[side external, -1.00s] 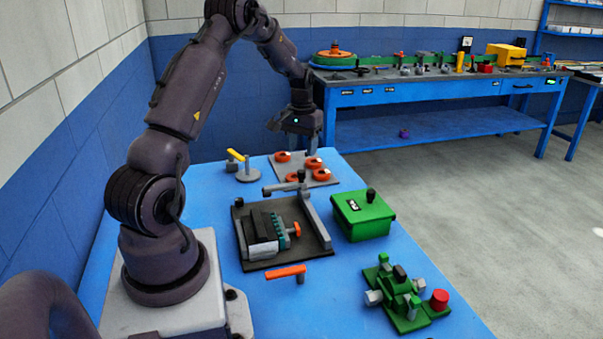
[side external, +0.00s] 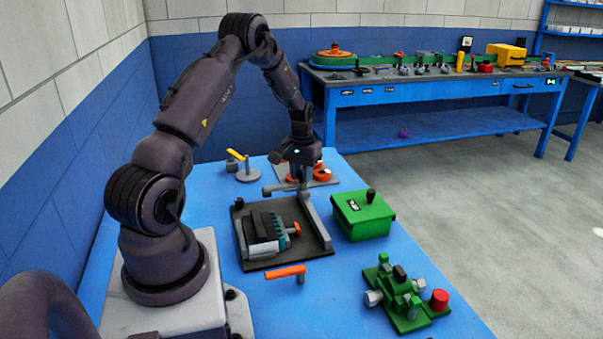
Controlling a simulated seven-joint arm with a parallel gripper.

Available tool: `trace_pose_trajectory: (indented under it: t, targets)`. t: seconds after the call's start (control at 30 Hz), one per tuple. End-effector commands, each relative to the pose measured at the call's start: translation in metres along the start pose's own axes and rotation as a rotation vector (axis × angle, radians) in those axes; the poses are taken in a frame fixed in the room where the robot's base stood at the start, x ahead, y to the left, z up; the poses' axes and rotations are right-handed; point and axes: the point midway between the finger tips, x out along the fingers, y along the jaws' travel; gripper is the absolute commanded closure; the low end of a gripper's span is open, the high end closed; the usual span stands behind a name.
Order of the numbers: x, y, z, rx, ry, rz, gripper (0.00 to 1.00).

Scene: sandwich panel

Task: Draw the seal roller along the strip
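A black plate (side external: 304,252) on the blue table carries a dark block (side external: 262,226) edged by a teal ribbed strip (side external: 277,229), with an orange knob (side external: 295,229) at its right side. A grey rail (side external: 317,222) runs along the plate's right side. A grey crossbar (side external: 277,189) lies across its far end; I cannot tell for sure which part is the seal roller. My gripper (side external: 301,181) points down at the crossbar's right end, where its fingers overlap the black knob's place and hide it. Whether the fingers are closed on it is too small to tell.
A green box (side external: 363,217) with a black knob stands close to the right of the plate. A green fixture (side external: 405,297) is at front right. Behind are a yellow-handled tool (side external: 238,157) and a grey board with orange rings (side external: 324,174).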

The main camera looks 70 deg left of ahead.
Motion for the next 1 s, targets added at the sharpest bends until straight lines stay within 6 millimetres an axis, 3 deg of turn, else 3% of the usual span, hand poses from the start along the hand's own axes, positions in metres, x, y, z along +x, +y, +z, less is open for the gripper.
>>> trace_pose_trajectory:
  t: [0.37,1.0]
  targets:
    - [-0.001,0.009,0.009,0.002,0.0,0.0,1.0]
    - [-0.001,0.109,0.109,0.004,0.0,-0.001,1.0]
